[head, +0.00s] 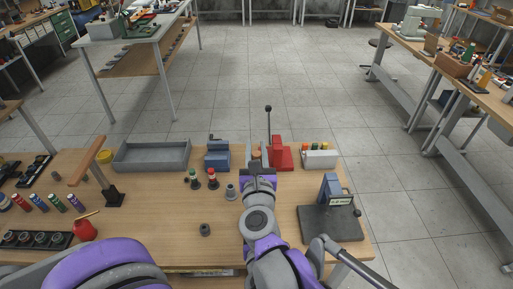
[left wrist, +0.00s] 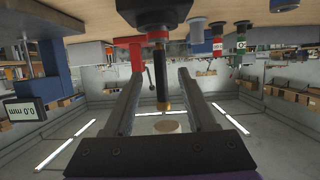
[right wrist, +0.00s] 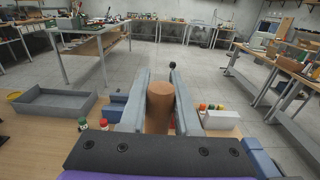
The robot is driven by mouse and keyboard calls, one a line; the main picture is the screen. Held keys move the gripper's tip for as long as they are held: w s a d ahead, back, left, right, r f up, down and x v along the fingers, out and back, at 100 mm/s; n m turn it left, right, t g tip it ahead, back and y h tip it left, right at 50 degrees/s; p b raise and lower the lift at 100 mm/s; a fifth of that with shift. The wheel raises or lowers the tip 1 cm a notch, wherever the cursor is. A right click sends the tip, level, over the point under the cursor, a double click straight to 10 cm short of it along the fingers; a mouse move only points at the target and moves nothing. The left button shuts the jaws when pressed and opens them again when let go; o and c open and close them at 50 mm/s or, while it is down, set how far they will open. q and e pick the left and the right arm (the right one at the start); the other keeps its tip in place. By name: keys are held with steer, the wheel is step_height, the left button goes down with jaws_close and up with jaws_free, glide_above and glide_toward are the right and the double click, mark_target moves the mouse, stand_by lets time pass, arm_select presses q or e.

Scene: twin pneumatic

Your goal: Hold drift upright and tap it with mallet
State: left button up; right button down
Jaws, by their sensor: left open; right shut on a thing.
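My right gripper (head: 258,166) is above the middle of the bench. In the right wrist view its fingers are shut on a brown wooden cylinder, a part of the mallet (right wrist: 158,108). The left wrist view is upside down. There my left gripper (left wrist: 160,74) is open, one finger on each side of the dark drift (left wrist: 162,88) with its brass-coloured end. In the head view the drift and left fingers are hidden.
A red press (head: 280,154), a blue vice (head: 217,156) and a grey tray (head: 152,156) line the bench's back. Red- and green-capped bottles and a grey cylinder (head: 231,191) stand left of my right arm. A gauge stand (head: 331,223) is right. A wooden bar (head: 88,162) is left.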

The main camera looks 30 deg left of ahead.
arm_select(q)
steer(key=b+x, duration=0.1)
steer(key=x, duration=0.8)
steer(key=shift+b, duration=0.3)
arm_select(e)
steer(key=f, duration=0.2)
steer(key=shift+s+f, duration=0.25)
steer(key=shift+f, duration=0.05)
arm_select(q)
jaws_close()
stand_by(0.4)
